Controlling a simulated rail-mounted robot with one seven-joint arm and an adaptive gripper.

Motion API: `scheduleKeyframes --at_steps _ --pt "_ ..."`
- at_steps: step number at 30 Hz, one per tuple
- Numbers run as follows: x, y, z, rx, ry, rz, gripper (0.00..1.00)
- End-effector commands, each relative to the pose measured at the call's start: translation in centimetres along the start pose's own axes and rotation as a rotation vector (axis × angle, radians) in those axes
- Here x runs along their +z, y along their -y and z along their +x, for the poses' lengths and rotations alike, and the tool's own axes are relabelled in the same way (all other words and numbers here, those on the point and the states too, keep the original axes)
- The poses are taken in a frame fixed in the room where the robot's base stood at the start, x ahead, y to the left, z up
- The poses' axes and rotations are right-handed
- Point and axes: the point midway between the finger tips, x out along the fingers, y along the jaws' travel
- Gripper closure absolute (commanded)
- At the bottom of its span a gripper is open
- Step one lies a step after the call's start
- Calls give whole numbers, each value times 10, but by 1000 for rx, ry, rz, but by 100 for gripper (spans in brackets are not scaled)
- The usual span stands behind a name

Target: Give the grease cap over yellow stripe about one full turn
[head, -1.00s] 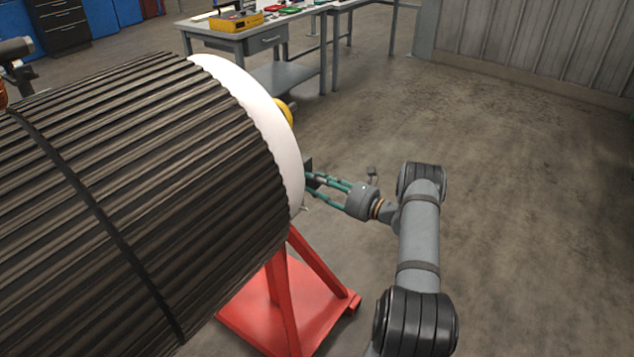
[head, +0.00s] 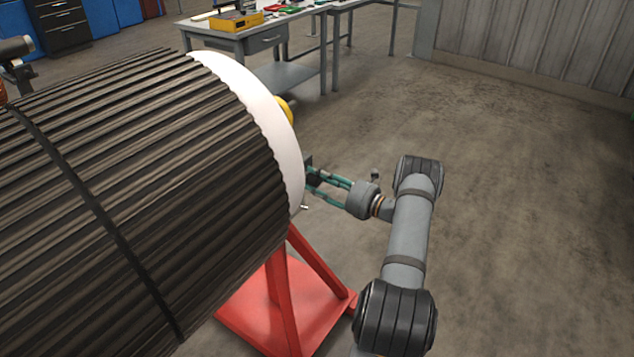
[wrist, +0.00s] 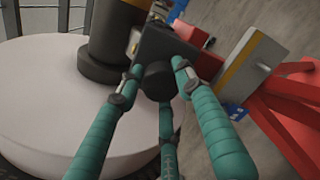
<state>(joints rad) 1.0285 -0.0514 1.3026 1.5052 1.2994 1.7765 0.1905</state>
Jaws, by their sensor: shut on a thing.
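In the wrist view, a dark round cap (wrist: 158,82) sits on the face of a dark block (wrist: 166,44). My gripper (wrist: 160,86) has teal fingers closed around this cap. In the head view, my gripper (head: 314,181) is at the block beside the rotor's white end disc (head: 268,108), and the cap is hidden there. A yellow stripe (wrist: 239,62) runs along a grey plate to the right of the block in the wrist view. How the stripe lines up with the gripped cap is not clear.
The large ribbed dark rotor (head: 130,190) fills the left of the head view, with a red stand (head: 285,300) under its end. A grey workbench (head: 240,42) stands at the back. The floor to the right is clear.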

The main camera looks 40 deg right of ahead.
Motion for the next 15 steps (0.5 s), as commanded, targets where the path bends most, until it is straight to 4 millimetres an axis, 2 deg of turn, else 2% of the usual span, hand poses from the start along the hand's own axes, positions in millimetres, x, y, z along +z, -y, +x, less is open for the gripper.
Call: scheduleKeyframes --at_steps 15 --pt "5 3 0 -2 13 413 91"
